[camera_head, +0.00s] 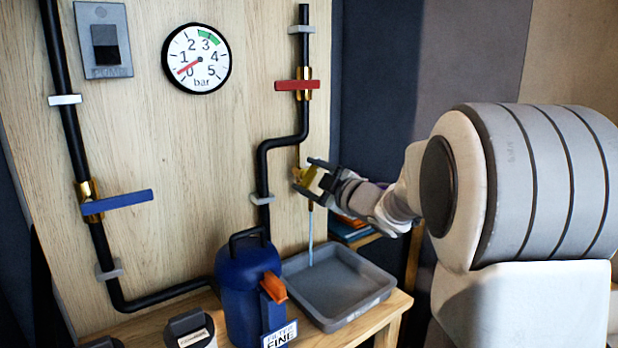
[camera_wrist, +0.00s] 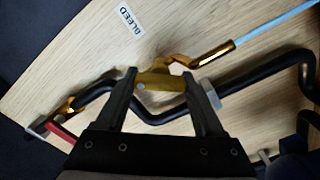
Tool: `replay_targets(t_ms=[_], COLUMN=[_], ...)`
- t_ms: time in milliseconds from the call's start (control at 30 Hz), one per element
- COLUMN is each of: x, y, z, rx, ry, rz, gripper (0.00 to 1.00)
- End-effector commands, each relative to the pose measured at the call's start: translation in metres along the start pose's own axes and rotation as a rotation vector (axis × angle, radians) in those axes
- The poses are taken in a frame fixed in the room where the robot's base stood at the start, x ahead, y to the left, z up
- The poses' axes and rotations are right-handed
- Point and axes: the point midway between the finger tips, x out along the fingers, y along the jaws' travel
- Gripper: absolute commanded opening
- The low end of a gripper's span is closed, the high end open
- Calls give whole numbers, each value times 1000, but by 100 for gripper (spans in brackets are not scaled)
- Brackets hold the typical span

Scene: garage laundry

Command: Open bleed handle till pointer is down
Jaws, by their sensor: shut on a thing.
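The yellow bleed handle (camera_wrist: 158,80) lies between the fingers of my gripper (camera_wrist: 162,84) in the wrist view, and my gripper is shut on it. In the head view, my gripper (camera_head: 311,177) is at the small brass bleed valve (camera_head: 300,175), and its fingers partly hide the handle. A pale blue stream (camera_head: 310,238) falls from the bleed spout into the grey tray (camera_head: 375,303). The stream also shows in the wrist view (camera_wrist: 270,23). The round gauge (camera_head: 213,76) has a red pointer (camera_head: 187,68) pointing down-left, between 0 and 1 bar.
A red lever (camera_head: 297,86) lies across the right pipe above the bleed. A blue lever (camera_head: 120,202) crosses the left pipe, slightly tilted. A blue filter canister (camera_head: 238,285) stands left of the tray. A grey pump switch (camera_head: 104,42) is at upper left.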

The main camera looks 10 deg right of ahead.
Motion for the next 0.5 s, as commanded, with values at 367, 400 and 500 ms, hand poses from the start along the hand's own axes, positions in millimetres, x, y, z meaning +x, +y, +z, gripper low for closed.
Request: replay_targets(t_ms=[367, 400, 500], x=[0, 0, -4], y=[0, 0, 1], z=[0, 0, 0], rx=[1, 1, 1], ry=[-1, -1, -1], rz=[0, 0, 1], gripper=[100, 100, 100])
